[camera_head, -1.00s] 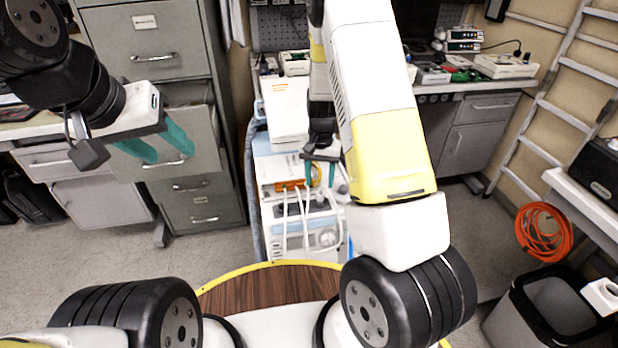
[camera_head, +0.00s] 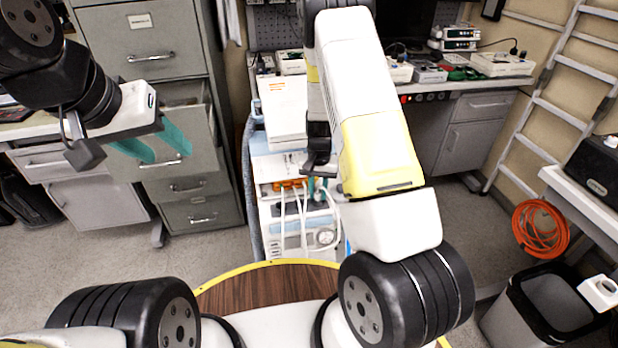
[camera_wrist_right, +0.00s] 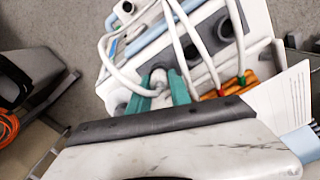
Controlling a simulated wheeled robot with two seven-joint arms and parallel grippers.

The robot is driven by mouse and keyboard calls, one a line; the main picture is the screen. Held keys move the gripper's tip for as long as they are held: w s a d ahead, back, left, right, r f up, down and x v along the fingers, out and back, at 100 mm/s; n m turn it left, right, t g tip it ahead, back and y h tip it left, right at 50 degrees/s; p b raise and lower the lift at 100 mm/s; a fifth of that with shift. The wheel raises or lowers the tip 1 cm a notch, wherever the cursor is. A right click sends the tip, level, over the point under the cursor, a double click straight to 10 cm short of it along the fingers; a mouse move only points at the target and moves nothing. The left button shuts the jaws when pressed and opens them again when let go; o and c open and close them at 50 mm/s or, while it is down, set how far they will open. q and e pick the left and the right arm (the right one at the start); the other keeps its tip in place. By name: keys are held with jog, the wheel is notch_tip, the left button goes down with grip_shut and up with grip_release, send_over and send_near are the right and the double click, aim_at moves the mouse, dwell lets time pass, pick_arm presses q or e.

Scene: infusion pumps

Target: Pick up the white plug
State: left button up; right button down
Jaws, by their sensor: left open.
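The white plug (camera_wrist_right: 158,82) shows in the right wrist view on a white cable at the pump unit, next to a dark round socket. My right gripper (camera_wrist_right: 160,78) has its green fingers on either side of the plug; I cannot tell whether they press on it. In the head view my right gripper (camera_head: 316,188) is at the front of the white pump cart (camera_head: 275,222), mostly hidden by my arm. My left gripper (camera_head: 160,148) is open and empty at the left, in front of the grey filing cabinet.
White cables (camera_head: 297,218) hang down the cart front, close to my right gripper. Orange connectors (camera_wrist_right: 235,85) sit beside the plug. A grey filing cabinet (camera_head: 150,30) with an open drawer stands at the left. A workbench (camera_head: 470,88) stands behind at the right.

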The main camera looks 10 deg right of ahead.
dwell(0.4)
jog(key=shift+r, duration=0.65)
notch_tip(320, 180, up, 2)
jog(key=shift+r, duration=0.15)
jog(key=s+a, duration=0.2)
jog(key=s, duration=0.5)
jog(key=s+a+r, duration=0.1)
jog(key=s+a, duration=0.2)
jog(key=s, duration=0.5)
jog(key=shift+s+r, duration=0.15)
jog(key=shift+r, duration=0.05)
